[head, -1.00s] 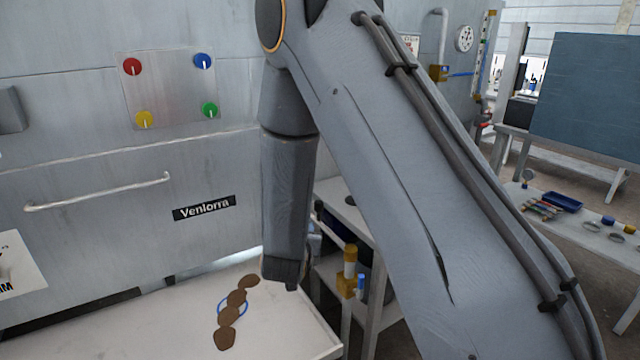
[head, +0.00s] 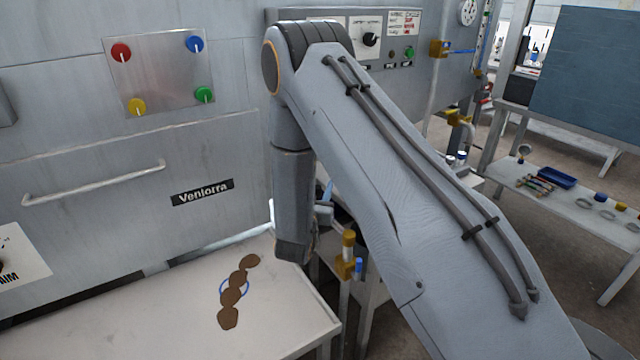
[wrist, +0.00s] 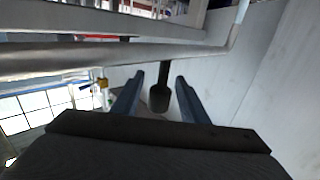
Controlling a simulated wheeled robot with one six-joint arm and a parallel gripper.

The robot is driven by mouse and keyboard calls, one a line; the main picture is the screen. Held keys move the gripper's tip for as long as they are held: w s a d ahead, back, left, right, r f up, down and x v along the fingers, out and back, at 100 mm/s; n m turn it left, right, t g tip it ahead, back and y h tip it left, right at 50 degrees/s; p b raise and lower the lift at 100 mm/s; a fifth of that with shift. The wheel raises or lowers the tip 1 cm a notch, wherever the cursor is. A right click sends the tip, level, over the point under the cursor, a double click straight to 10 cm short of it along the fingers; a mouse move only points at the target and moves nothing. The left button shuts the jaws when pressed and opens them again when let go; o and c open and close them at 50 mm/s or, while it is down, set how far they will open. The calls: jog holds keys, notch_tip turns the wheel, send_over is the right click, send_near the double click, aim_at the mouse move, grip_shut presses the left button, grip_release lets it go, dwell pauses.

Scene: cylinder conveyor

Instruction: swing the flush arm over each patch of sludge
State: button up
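Brown sludge patches (head: 228,317) lie in an overlapping row on the white tabletop in the head view. A blue ring (head: 222,288) shows around and partly under the middle of the row. In the wrist view, the two blue fingers of my gripper (wrist: 159,78) stand apart. A dark rod with a wider rounded end (wrist: 160,98) shows in the gap between them, with space on both sides; I cannot tell its depth or whether it is the flush arm. In the head view my arm hides most of the gripper.
The white tabletop (head: 150,325) is bare around the sludge. Behind it is a grey cabinet wall with a long handle (head: 95,184) and a panel of coloured knobs (head: 160,75). A brass valve (head: 347,255) stands right of the table. A metal pipe (wrist: 75,58) crosses the wrist view.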

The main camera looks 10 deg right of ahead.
jog(key=shift+w+d, duration=0.25)
jog(key=shift+w, duration=0.25)
grip_shut()
jog(key=shift+a, duration=0.1)
